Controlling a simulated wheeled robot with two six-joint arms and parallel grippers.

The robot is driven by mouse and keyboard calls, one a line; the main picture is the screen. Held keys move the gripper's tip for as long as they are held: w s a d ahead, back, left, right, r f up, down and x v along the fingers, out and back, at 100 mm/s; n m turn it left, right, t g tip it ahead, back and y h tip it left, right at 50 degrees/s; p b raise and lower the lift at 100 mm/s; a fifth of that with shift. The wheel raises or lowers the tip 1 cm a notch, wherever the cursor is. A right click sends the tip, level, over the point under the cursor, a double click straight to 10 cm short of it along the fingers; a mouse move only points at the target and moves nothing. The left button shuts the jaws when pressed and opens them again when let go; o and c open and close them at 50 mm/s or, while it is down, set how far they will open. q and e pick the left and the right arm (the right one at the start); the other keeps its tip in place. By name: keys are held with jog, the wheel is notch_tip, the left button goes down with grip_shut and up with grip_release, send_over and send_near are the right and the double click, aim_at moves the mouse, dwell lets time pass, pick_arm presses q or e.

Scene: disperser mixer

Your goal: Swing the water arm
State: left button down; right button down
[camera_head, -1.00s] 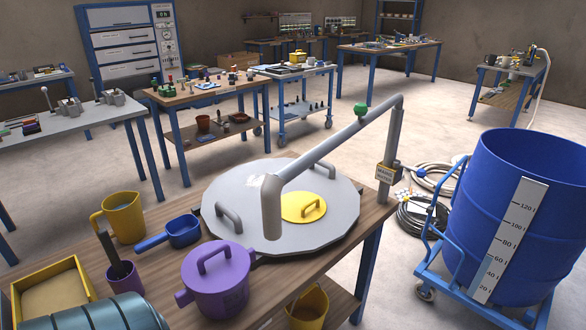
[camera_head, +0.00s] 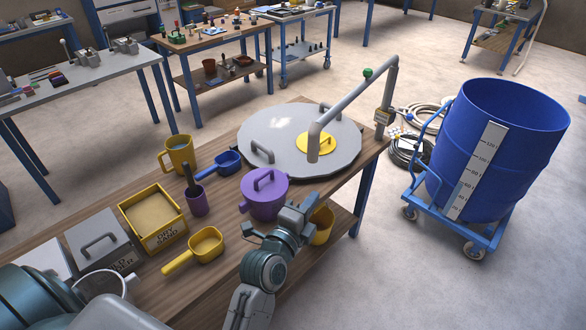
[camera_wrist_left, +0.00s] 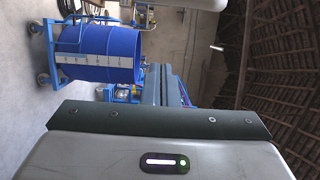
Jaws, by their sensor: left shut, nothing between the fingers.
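The water arm (camera_head: 352,92) is a grey pipe. It rises from a post with a label at the table's right end, slants left over the grey round lid and ends in a downturned spout (camera_head: 314,143) near the yellow hatch. A green knob (camera_head: 368,72) sits on top of the pipe. My left gripper (camera_head: 306,205) is shut and empty, in front of the table edge, right of the purple lidded pot and below the spout, apart from the pipe. In the left wrist view a pale rounded bar crosses the top; I cannot tell what it is. My right gripper is not in view.
The round lid (camera_head: 270,140) has two grey handles. The purple pot (camera_head: 264,198), yellow jug (camera_head: 178,155), blue scoop (camera_head: 222,163), yellow scoop (camera_head: 199,247) and yellow sand box (camera_head: 151,217) crowd the table's left. A blue drum (camera_head: 510,150) stands on a trolley at right, with floor between.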

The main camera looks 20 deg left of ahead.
pick_arm(q)
jog(key=w+a+p, duration=0.3)
jog(key=w, duration=0.8)
jog(key=shift+w, duration=0.4)
jog(key=shift+w+a, duration=0.1)
jog(key=shift+a, duration=0.05)
